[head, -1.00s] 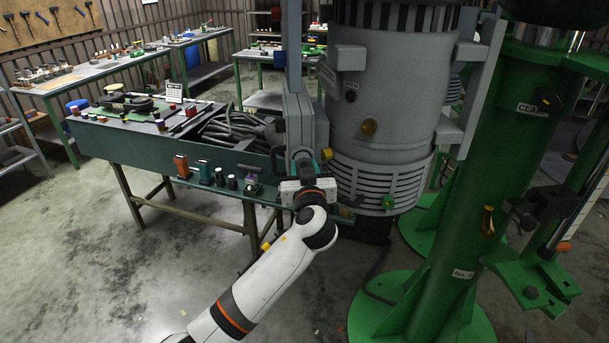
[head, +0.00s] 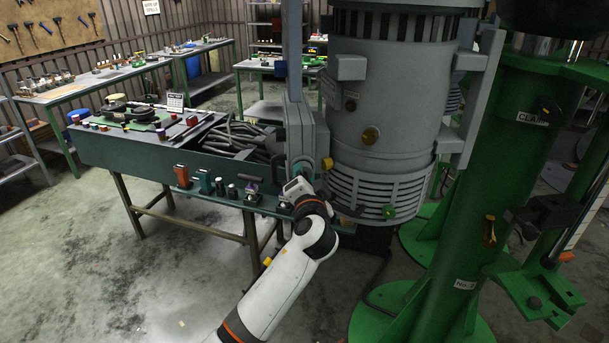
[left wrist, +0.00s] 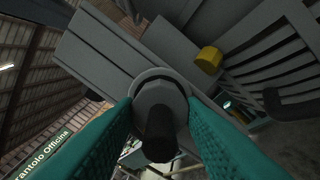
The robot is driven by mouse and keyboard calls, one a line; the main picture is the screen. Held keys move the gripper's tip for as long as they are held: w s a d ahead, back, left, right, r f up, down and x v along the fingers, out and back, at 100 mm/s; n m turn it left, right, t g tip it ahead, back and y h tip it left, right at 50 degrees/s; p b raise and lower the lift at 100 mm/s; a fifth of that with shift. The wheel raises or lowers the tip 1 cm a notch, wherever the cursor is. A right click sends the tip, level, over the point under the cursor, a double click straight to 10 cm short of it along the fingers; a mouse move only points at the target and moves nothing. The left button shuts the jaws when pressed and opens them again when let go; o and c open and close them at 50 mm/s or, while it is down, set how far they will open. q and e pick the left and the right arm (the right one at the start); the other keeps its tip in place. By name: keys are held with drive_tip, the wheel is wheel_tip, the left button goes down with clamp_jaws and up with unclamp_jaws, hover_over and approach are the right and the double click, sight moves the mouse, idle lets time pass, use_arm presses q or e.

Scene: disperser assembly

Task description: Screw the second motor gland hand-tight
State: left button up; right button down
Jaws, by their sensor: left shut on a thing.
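The big grey motor (head: 385,110) stands upright, with a terminal box (head: 300,125) on its left side. My left gripper (head: 303,168) is at the lower part of this box. In the left wrist view its two teal fingers (left wrist: 160,108) are shut on the motor gland (left wrist: 158,88), a round grey piece with a dark cylindrical part toward the camera. The gland sits against a flat grey face, which hides its threads. I cannot tell how deep it is seated. In the head view the hand mostly hides the gland. My right gripper is not in view.
A green bench (head: 150,165) with cables and small parts stands left of the motor. Several small fittings (head: 205,182) line its front shelf. A green column (head: 500,170) stands close on the right. A yellow fitting (left wrist: 208,59) is near the fingers. Open floor lies front left.

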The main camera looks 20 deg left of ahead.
use_arm(q)
drive_tip(key=m+p, duration=0.2)
drive_tip(key=m, duration=0.3)
drive_tip(key=shift+r+m, duration=0.1)
drive_tip(key=shift+m, duration=0.2)
drive_tip(key=m, duration=0.2)
drive_tip(key=shift+m, duration=1.8)
drive_tip(key=o, duration=1)
drive_tip(key=b+v, duration=0.3)
drive_tip(key=v, duration=0.9)
drive_tip(key=shift+b, duration=0.3)
